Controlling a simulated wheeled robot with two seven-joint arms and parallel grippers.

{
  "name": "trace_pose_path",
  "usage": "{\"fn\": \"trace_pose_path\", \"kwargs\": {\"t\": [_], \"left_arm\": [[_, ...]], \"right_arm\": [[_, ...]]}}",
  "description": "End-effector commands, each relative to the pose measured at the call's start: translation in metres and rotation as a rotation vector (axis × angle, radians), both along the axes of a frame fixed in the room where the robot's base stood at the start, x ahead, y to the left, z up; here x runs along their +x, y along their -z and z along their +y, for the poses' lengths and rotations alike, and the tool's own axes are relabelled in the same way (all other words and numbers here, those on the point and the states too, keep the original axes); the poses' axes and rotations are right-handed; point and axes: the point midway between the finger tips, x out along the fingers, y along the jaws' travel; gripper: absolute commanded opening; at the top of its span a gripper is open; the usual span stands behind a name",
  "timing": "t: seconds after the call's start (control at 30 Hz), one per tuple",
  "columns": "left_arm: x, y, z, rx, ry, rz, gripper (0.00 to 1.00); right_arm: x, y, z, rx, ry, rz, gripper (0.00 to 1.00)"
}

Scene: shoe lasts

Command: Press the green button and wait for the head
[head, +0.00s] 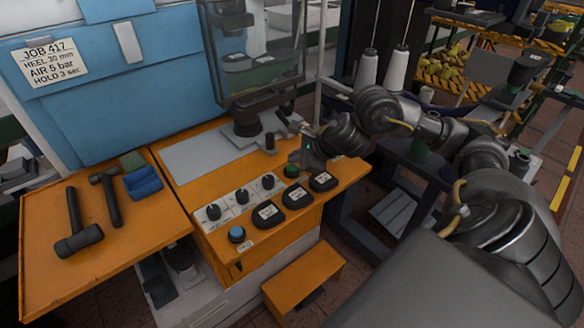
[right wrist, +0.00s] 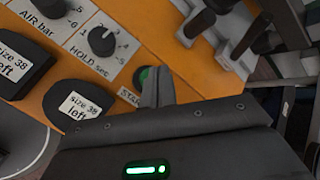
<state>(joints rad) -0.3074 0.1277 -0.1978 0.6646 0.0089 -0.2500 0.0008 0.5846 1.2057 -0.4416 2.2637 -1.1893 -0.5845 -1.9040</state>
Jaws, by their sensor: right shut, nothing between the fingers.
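The green button (head: 291,171) sits on the orange machine panel at the right end of the knob row. It also shows in the right wrist view (right wrist: 144,76), partly hidden behind my fingers. My right gripper (right wrist: 158,85) is shut and empty, its fingertips over the button's edge; I cannot tell whether they touch it. In the head view this gripper (head: 304,157) is just above and behind the button. The dark press head (head: 247,125) stands at the back of the machine, over the grey plate. My left gripper is not in view.
Three dark pieces (head: 297,196) with white labels lie in front of the knobs (head: 242,195). A blue button (head: 236,233) is at the panel's front left. Hammers (head: 108,196) and a blue block (head: 143,181) lie on the left shelf. A clear guard (head: 260,80) hangs above the press.

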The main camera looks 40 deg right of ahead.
Motion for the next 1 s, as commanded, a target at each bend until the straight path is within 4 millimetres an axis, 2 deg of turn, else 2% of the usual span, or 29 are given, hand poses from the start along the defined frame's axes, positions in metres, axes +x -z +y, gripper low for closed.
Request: {"fn": "trace_pose_path", "kwargs": {"t": [0.37, 1.0], "left_arm": [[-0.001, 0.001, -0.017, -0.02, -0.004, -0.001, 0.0], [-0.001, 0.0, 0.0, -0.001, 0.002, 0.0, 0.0]], "right_arm": [[0.0, 0.0, 0.0, 0.0, 0.0, 0.0, 0.0], [0.0, 0.0, 0.0, 0.0, 0.0, 0.0, 0.0]]}}
